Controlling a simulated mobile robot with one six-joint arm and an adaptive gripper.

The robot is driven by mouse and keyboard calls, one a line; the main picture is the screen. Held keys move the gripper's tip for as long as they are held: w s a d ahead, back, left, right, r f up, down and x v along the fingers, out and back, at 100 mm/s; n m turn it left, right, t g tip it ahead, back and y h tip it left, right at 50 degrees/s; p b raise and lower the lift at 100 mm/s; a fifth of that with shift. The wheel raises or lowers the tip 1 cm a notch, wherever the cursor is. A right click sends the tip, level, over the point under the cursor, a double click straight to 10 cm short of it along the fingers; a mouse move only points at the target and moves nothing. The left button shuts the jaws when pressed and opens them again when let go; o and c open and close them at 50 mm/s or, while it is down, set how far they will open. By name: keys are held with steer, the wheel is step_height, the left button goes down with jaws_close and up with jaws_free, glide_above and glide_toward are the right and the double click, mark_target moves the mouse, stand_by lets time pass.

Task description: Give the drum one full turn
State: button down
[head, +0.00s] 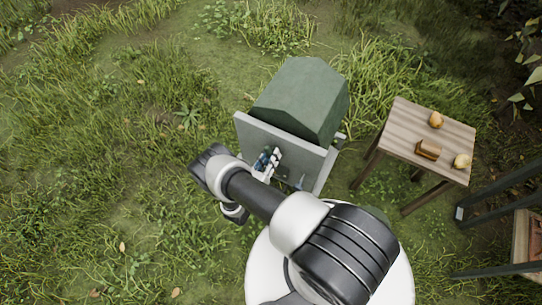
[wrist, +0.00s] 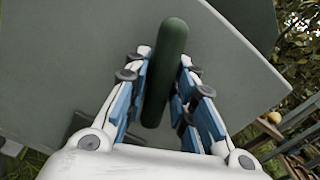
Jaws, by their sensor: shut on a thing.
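The dark green, many-sided drum (head: 300,98) sits behind a grey upright panel (head: 255,133) in the head view. In the wrist view the panel (wrist: 70,60) fills much of the background. A dark green rounded crank handle (wrist: 172,45) stands out in front of it. My gripper (wrist: 166,72) has its blue-padded fingers on both sides of the handle and is shut on it. In the head view my gripper (head: 268,160) is at the front face of the panel; the handle is hard to make out there.
A wooden slatted table (head: 400,128) stands to the right of the drum. It holds a yellow pear (head: 436,119), a small brown wooden item (head: 428,149) and a paler fruit (head: 462,161). Dark posts (head: 500,195) stand at the far right. Open grass lies to the left.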

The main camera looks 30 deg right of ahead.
steer(key=m, duration=0.5)
steer(key=shift+m, duration=0.3)
